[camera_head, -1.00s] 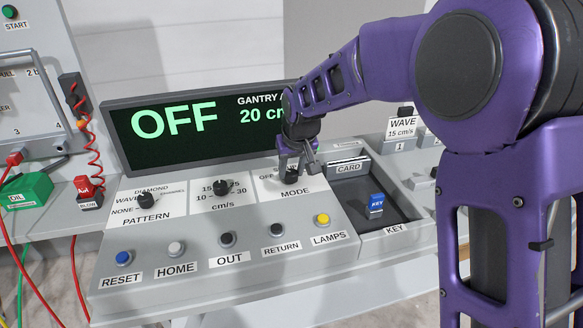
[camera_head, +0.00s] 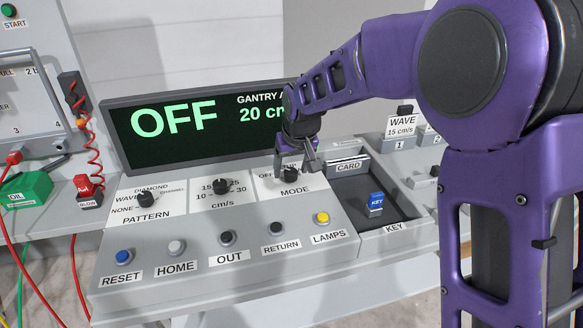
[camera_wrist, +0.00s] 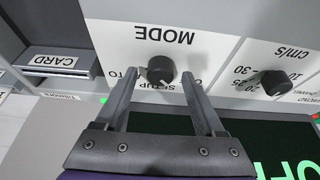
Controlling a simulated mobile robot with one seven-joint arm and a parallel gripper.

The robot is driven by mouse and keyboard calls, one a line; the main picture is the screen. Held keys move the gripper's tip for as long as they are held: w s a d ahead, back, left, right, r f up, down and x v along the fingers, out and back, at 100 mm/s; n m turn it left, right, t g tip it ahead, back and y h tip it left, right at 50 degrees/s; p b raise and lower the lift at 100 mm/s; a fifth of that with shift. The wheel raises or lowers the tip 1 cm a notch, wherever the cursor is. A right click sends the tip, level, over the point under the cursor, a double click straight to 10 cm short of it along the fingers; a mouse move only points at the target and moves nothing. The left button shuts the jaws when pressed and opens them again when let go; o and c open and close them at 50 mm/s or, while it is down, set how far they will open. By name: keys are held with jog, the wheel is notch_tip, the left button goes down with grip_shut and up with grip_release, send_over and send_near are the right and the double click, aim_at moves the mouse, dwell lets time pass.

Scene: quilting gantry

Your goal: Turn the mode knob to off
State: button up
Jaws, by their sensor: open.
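The black mode knob (camera_head: 291,176) stands on the white MODE plate (camera_head: 297,190) at the right of the sloped panel. In the wrist view the knob (camera_wrist: 160,69) appears upside down, and its pale mark points down and right, toward the side of the partly hidden OFF label. The display (camera_head: 175,122) reads OFF in green. My gripper (camera_head: 296,163) is just above the knob. In the wrist view my gripper (camera_wrist: 159,74) is open, with one finger on each side of the knob and visible gaps. The fingers cover parts of the labels.
The speed knob (camera_wrist: 274,82) is beside the mode knob, and the pattern knob (camera_head: 146,199) is farther left. Several buttons, including the yellow LAMPS button (camera_head: 322,218), line the front. A tray with a blue key (camera_head: 376,202) lies right, near the card slot (camera_head: 348,165).

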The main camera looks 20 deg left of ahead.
jog(key=p+v, duration=0.1)
jog(key=v, duration=1.6)
jog(key=shift+p, duration=0.3)
jog(key=shift+d, duration=0.1)
